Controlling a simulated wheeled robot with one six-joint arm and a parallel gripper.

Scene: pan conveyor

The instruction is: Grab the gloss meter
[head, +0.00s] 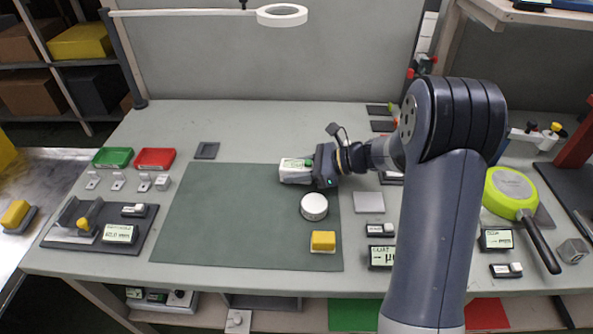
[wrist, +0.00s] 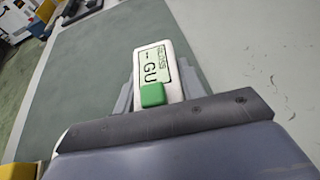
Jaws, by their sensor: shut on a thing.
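The gloss meter (head: 291,172) is a small white device with a pale screen and a green button. It is at the upper right of the dark green mat (head: 215,225) in the head view. In the wrist view the gloss meter (wrist: 155,62) shows a screen reading "GU". My gripper (head: 311,170) comes from the right and is shut on it, with one grey finger on each side in the wrist view (wrist: 160,88). I cannot tell whether the meter touches the mat or hangs just above it.
A white round puck (head: 314,207) and a yellow-topped block (head: 323,241) are on the mat below my gripper. Small gauges with displays stand right of the mat. A green pan (head: 510,193) lies at far right. Green and red trays (head: 155,158) are at left. The mat's left half is clear.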

